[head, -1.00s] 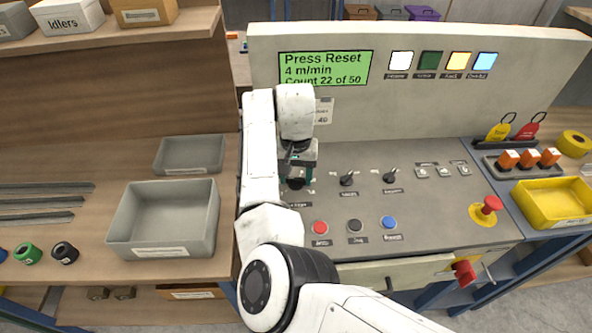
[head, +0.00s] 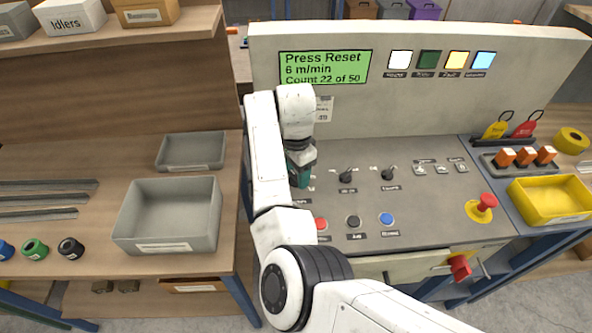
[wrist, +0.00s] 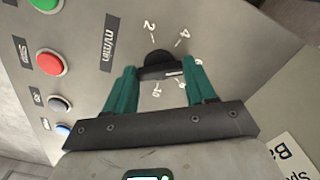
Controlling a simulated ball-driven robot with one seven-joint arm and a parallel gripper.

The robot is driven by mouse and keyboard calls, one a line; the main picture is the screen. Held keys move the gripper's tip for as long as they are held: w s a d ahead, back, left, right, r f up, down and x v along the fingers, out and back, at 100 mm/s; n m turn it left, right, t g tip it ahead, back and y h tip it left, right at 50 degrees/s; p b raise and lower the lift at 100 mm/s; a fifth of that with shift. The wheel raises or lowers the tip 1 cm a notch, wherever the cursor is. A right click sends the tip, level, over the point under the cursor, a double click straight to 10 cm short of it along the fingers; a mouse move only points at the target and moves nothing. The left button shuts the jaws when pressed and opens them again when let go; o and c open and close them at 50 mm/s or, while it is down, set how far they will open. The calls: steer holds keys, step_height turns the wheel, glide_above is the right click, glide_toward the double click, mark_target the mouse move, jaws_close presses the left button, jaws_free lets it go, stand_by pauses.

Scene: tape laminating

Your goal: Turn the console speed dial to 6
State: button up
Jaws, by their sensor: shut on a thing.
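The console speed dial (wrist: 158,62) is a black knob with a pale pointer mark, seen in the wrist view between the fingers. White numbers ring it; 2, 4 and 10 are legible and others are partly covered. My gripper (wrist: 160,80) has green fingers, one on each side of the dial, shut on it. In the head view my gripper (head: 300,172) is at the left of the console panel and hides the dial. The console screen (head: 323,67) is green and reads "Press Reset", "6 m/min" and "Count 22 of 50".
Red, black and blue buttons (head: 386,219) line the panel's front, with two black selector switches (head: 388,173) behind. A red emergency stop (head: 488,201) is at the right. A grey bin (head: 168,214) stands on the left bench.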

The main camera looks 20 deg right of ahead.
steer(key=shift+r+m, duration=0.1)
steer(key=shift+m, duration=0.6)
steer(key=o, duration=1)
steer(key=shift+o, duration=0.2)
step_height(320, 180, up, 11)
steer(key=b, duration=0.1)
steer(key=shift+f, duration=0.2)
